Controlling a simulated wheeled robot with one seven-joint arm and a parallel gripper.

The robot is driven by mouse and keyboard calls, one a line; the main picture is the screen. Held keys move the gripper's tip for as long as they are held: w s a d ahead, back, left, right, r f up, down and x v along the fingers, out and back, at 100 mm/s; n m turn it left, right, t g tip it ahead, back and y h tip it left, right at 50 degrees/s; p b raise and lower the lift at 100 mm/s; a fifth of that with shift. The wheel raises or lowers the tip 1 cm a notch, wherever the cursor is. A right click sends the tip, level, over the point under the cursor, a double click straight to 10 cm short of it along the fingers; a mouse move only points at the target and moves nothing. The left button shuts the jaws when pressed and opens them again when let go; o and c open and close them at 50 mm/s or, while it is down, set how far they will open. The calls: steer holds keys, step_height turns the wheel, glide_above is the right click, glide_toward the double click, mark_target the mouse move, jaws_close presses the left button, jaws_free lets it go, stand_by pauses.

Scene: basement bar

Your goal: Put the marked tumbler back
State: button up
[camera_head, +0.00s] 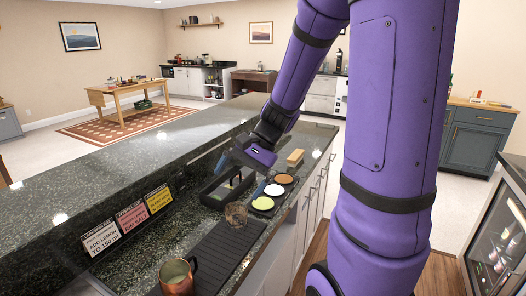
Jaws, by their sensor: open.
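A clear glass tumbler (236,214) stands at the far end of a black ribbed mat (218,256) on the dark counter. I cannot make out a mark on it. My gripper (236,172) is open, above a black open caddy (211,197) behind the tumbler, apart from the glass. Its fingertips are hard to make out against the caddy.
A copper mug (177,278) stands at the near end of the mat. Three signs, white (101,238), pink (132,217) and yellow (158,199), lean against the raised bar ledge (130,160). A tan block (295,157) sits beyond the pads.

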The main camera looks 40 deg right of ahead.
steer(key=s+a+r+n+t+h, duration=0.4)
steer(key=s+r+n+h, duration=0.3)
steer(key=s+r+n, duration=0.4)
steer(key=shift+s+a+r+n+h, duration=0.3)
steer(key=shift+s+r, duration=0.7)
